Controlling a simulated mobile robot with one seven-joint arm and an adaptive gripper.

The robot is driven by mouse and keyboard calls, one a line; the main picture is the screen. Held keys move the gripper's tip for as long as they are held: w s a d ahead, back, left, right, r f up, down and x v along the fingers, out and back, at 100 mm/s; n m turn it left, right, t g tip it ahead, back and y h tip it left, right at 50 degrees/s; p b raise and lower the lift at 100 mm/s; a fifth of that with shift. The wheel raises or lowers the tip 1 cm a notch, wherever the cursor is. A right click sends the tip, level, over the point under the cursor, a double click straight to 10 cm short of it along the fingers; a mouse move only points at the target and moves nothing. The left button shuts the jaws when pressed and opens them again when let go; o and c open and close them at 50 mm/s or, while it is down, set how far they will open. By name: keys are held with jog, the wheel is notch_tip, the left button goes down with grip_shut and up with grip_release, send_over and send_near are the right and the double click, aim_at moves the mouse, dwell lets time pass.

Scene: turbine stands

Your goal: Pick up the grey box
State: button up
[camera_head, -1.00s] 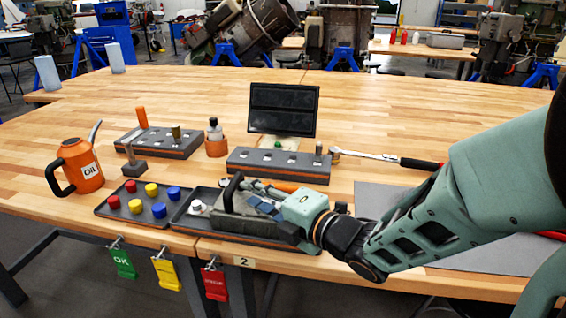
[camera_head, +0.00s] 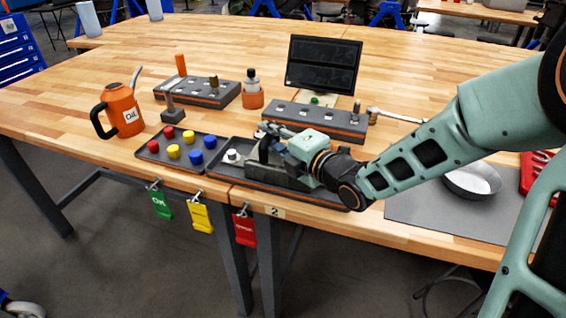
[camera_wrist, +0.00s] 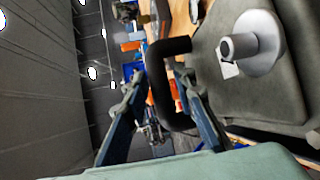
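My gripper (camera_head: 279,149) is beside the handle. In the wrist view my gripper (camera_wrist: 161,75) has its two blue fingers apart, one on each side of the black handle (camera_wrist: 158,88). Contact with the handle cannot be made out. The gripper and wrist partly hide the box in the head view.
A tray of red, yellow and blue knobs (camera_head: 164,162) adjoins on the left. A grey block rack (camera_head: 315,122) and a dark screen (camera_head: 323,64) stand behind. An orange oil can (camera_head: 121,112) is far left. A round metal dish (camera_head: 472,180) lies right on the grey mat.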

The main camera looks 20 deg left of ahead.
jog(key=shift+c, duration=0.5)
grip_shut()
jog(key=shift+w+r, duration=0.1)
jog(key=shift+r, duration=0.1)
jog(key=shift+a+r, duration=0.1)
